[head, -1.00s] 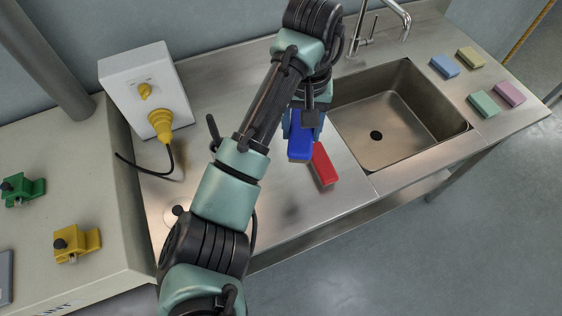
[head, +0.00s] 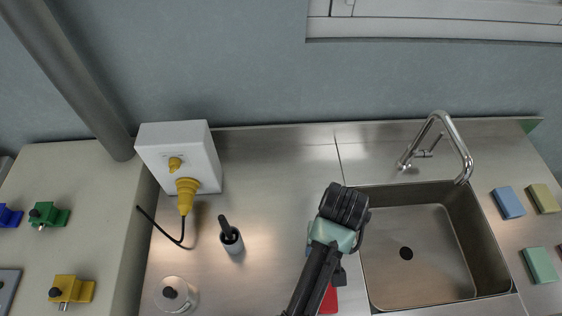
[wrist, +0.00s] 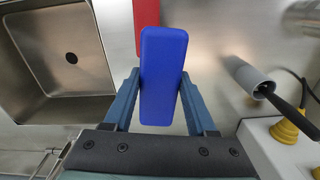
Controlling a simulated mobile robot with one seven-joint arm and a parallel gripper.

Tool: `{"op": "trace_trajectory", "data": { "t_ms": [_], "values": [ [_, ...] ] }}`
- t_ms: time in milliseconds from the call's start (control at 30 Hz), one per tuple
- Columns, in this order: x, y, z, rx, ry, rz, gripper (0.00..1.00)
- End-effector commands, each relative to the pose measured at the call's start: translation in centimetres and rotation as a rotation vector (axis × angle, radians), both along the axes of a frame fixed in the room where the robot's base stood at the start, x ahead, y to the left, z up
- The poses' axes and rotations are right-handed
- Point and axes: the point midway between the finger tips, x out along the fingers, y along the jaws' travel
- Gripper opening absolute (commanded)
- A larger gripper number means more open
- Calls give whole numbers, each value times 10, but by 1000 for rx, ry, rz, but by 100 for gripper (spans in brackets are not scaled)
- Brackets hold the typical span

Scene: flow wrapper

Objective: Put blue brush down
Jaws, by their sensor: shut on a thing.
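The blue brush (wrist: 161,80) is a long blue block in the middle of the wrist view. My gripper (wrist: 160,95) is shut on it, with one blue-grey finger on each side. In the head view my arm hides the brush and the gripper. A red brush (wrist: 146,22) lies on the steel counter just beyond the blue one in the wrist view. Part of the red brush also shows beside my arm in the head view (head: 329,300). I cannot tell whether the blue brush touches the counter.
The sink (head: 417,250) lies right of my arm, with a tap (head: 440,140) behind it. A grey cup with a black handle (head: 231,239), a white box with a yellow plug (head: 180,155) and a lidded metal pot (head: 176,294) stand left. Bare counter (head: 275,190) lies between.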

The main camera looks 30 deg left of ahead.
Motion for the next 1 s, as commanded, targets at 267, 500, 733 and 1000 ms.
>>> {"op": "trace_trajectory", "data": {
  "t_ms": [267, 500, 733, 1000],
  "values": [
    [-77, 42, -16, -1, 1, 130, 0],
    [-93, 51, -38, -3, 3, 153, 0],
    [-92, 50, -73, -2, 0, 151, 0],
    [-92, 50, -101, -3, 1, 150, 0]
  ]
}}
